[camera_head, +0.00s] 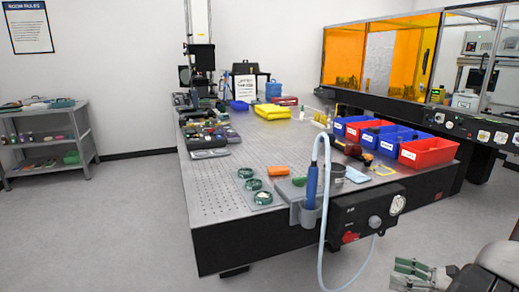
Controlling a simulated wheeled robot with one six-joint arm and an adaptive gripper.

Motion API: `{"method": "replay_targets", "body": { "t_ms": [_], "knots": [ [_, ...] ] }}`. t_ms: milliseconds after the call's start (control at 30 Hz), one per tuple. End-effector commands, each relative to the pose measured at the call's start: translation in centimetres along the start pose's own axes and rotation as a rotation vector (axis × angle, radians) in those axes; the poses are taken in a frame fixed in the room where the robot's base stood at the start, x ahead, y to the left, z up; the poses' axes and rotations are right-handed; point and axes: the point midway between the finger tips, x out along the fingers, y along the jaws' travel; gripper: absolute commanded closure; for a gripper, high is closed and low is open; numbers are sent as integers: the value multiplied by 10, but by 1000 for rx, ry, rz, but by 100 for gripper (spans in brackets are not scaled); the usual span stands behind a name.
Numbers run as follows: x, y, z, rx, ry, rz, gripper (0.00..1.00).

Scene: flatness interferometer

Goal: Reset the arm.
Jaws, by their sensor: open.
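My gripper (408,274) shows at the bottom right, low in front of the table and to the right of the hanging blue hose. Its fingers point left and hold nothing that I can see. My dark arm reaches in from the right edge, and the rest of it is out of the picture. The gripper is apart from the table and everything on it.
A perforated optical table (215,190) fills the middle. A black control box (362,215) and a pale blue hose (323,245) stick out at its near corner. Red and blue bins (428,151) line its right side. Grey floor (120,235) is clear at left.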

Motion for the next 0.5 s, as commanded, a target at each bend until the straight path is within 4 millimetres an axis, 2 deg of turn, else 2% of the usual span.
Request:
{"method": "replay_targets", "body": {
  "t_ms": [100,300,500],
  "knots": [
    [-12,32,21,-112,88,190,42],
    [-44,74,56,-367,273,527,42],
    [-84,91,97,-715,496,858,42]
  ]
}}
